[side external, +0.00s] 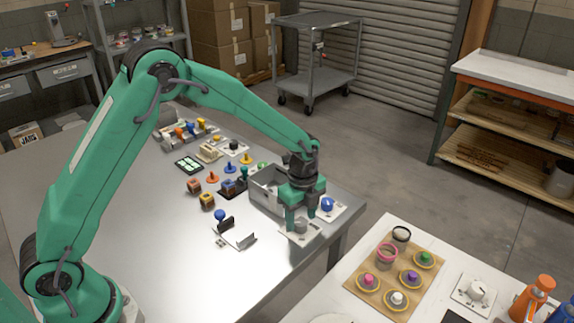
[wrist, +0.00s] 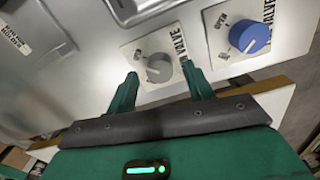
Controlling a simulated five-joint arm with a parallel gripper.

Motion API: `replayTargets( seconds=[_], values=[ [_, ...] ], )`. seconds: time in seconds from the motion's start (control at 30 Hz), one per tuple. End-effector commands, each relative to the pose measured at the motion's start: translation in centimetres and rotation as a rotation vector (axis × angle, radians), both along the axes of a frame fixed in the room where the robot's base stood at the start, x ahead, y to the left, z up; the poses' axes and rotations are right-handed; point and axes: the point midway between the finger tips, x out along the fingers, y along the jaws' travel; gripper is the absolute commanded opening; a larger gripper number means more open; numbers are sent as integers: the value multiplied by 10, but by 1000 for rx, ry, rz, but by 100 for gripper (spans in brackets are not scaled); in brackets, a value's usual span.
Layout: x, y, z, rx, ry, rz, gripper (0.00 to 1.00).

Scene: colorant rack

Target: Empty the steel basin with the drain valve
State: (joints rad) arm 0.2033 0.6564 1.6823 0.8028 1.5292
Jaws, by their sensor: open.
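The steel basin (side external: 262,191) sits near the table's right edge in the side view, partly hidden by my gripper. A corner of it shows at the top of the wrist view (wrist: 138,10). A grey knob (wrist: 159,68) stands on a white plate lettered "VALVE"; it also shows in the side view (side external: 300,226). A blue knob (wrist: 250,37) stands on a second plate, lettered "OPEN" and "VALVE"; it also shows in the side view (side external: 327,204). I cannot read which is the drain valve. My gripper (wrist: 159,70) is open and points down, its fingers on either side of the grey knob.
A bracket with a blue ball-topped lever (side external: 220,215) stands left of the gripper. Several blocks and coloured pegs lie farther back on the steel table (side external: 150,240). A white bench with a wooden board of colored knobs (side external: 372,284) stands to the right, across a gap.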

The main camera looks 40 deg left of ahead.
Motion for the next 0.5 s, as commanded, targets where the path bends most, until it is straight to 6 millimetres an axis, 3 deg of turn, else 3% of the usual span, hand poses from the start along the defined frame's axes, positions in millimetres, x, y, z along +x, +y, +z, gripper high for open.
replayTargets(
  seconds=[0.2, 0.5],
  values=[
    [0, 0, -14, 0, 1, 0, 52],
    [0, 0, -15, 0, 0, 0, 52]
  ],
)
